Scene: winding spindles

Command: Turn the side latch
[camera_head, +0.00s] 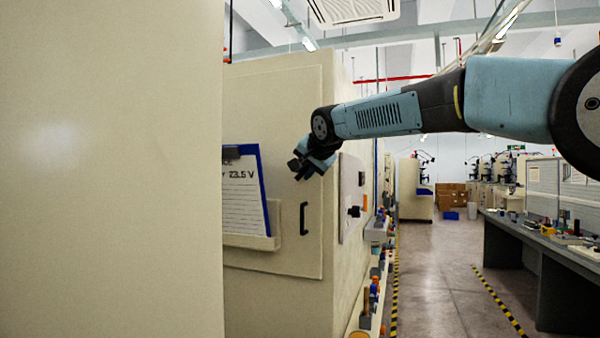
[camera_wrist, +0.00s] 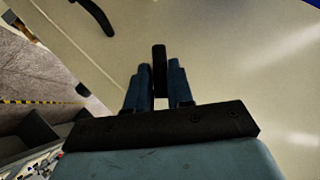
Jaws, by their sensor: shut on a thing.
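In the wrist view my gripper (camera_wrist: 158,84) has its two blue fingers closed on either side of a slim black latch (camera_wrist: 159,58), whose end sticks out past the fingertips against the cream cabinet face. In the head view my gripper (camera_head: 299,172) is at the front of the cream cabinet (camera_head: 290,95), near the upper right part of its door panel (camera_head: 285,258). The latch itself is hidden or too dark to tell apart from my fingers there.
A black pull handle (camera_head: 304,218) sits below my gripper, and also shows in the wrist view (camera_wrist: 92,14). A clipboard (camera_head: 244,190) rests in a holder on the door to the left. A black knob (camera_head: 354,211) is on the cabinet's side panel. The aisle (camera_head: 440,270) is clear.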

